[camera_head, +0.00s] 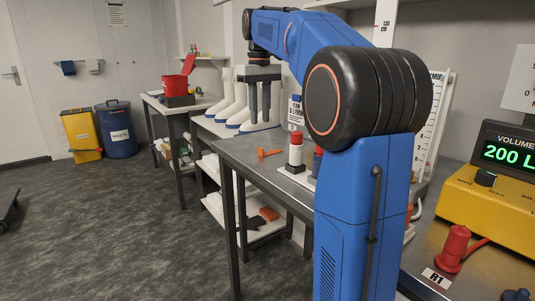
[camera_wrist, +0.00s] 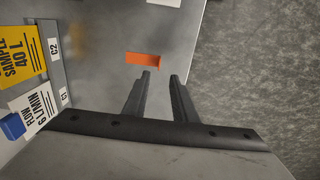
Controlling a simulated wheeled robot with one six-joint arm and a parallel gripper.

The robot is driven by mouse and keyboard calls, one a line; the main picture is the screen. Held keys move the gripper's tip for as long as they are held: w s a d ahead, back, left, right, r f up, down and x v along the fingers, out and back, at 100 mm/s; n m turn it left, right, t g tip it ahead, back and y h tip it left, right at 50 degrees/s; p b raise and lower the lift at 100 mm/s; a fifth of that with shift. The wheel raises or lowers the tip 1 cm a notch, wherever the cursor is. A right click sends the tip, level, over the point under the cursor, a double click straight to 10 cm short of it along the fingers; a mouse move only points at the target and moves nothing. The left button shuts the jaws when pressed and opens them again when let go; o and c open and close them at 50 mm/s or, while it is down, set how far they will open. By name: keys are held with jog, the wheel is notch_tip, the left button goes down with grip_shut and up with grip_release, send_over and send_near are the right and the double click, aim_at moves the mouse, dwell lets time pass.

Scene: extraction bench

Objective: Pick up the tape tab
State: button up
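The tape tab looks like a small flat orange strip (camera_wrist: 143,59) lying on the grey metal bench in the wrist view. An orange piece (camera_head: 268,153) also shows on the bench top in the head view. My gripper (camera_wrist: 160,75) is open, with its two dark fingers apart and nothing between them. In the wrist view the strip lies just beyond the fingertips, more toward the left finger. In the head view my gripper (camera_head: 264,116) points down above the bench, higher than the orange piece and apart from it.
A yellow sample card (camera_wrist: 18,55) and a white flow card (camera_wrist: 34,107) stand left of the strip, with a blue block (camera_wrist: 13,126). White boot-shaped objects (camera_head: 262,118) stand behind my gripper. The bench edge (camera_wrist: 205,40) is close on the right; bare metal surrounds the strip.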

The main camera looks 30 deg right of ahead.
aim_at(260, 148)
notch_tip(260, 148, down, 10)
jog(key=shift+f, duration=0.1)
dwell(0.5)
grip_shut()
